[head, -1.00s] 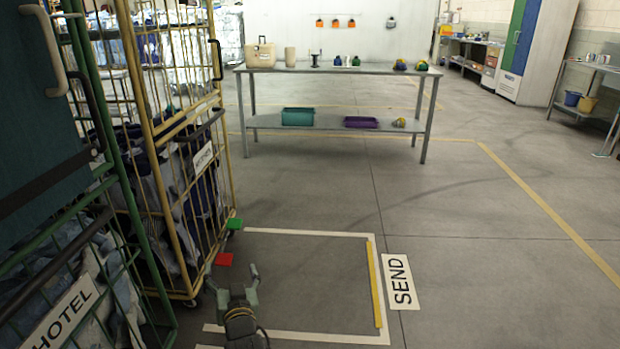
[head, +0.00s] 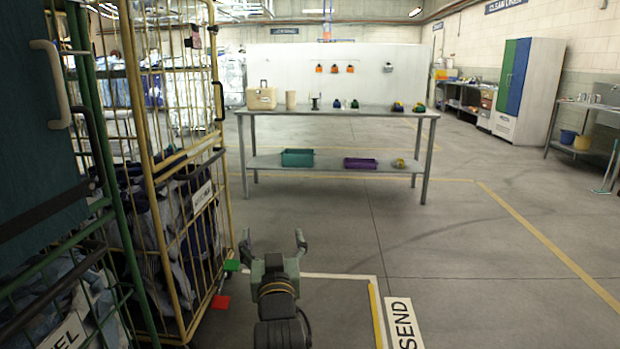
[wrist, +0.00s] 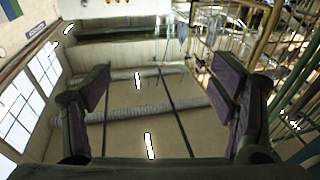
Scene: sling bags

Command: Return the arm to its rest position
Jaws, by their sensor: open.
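My gripper (head: 273,243) is open and empty in the lower middle of the head view, its two fingers spread and pointing away toward the workbench. It stands in front of the white floor frame and to the right of the yellow cage trolley. In the wrist view my gripper (wrist: 160,105) shows both dark finger pads wide apart with nothing between them. That view looks up at the ceiling, with ducts (wrist: 150,122) and lights beyond the fingers.
A yellow cage trolley (head: 160,200) full of bags stands close on the left, with a green cage (head: 115,230) before it. Red (head: 220,302) and green (head: 232,265) pieces lie beside it. A workbench (head: 340,110) stands ahead. The floor (head: 450,260) to the right is clear.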

